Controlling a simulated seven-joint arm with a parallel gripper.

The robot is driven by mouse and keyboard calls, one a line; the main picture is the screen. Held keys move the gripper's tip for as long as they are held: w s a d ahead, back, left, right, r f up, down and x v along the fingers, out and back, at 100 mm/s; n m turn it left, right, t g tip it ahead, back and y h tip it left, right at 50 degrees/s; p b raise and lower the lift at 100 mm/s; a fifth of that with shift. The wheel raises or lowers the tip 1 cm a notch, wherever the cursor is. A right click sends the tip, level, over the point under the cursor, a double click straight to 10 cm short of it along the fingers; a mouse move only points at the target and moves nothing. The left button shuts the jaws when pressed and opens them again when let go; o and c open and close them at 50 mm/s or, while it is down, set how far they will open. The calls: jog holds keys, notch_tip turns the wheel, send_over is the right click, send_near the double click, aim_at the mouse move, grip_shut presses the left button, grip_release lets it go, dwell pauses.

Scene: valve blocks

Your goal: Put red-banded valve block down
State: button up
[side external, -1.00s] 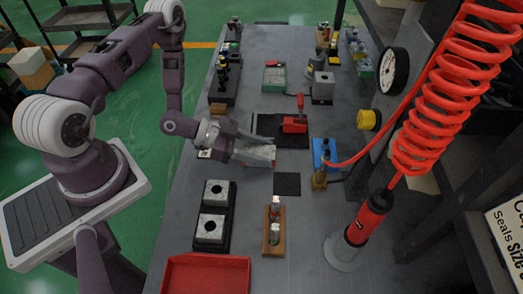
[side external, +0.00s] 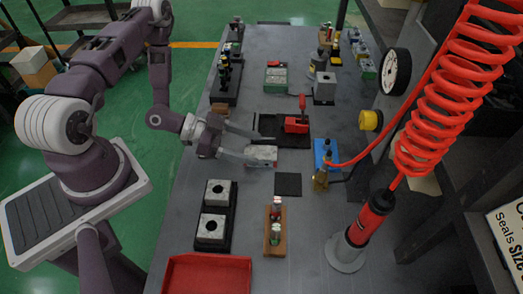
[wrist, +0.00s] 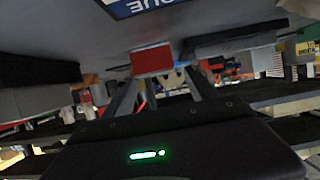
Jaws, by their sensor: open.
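My gripper (side external: 268,148) reaches low over the middle of the table, with its two fingers spread. A pale grey block (side external: 262,153) lies between the fingers, close to the nearer one; a thin reddish line shows along its near edge. It appears to rest on the table, though contact with the fingers is unclear. In the wrist view, a red face (wrist: 152,59), probably the block's band, shows just beyond my open fingers (wrist: 165,82).
A red clamp (side external: 296,124) on a dark plate stands just behind the fingers. A black square pad (side external: 288,184) lies at front right.

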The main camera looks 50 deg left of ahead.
jog(key=shift+o, duration=1.1)
jog(key=v, duration=0.2)
jog(key=shift+a+r, duration=0.2)
jog(key=shift+a, duration=0.1)
jog(key=o, duration=0.5)
jog(key=shift+s+a, duration=0.1)
jog(key=shift+s, duration=0.1)
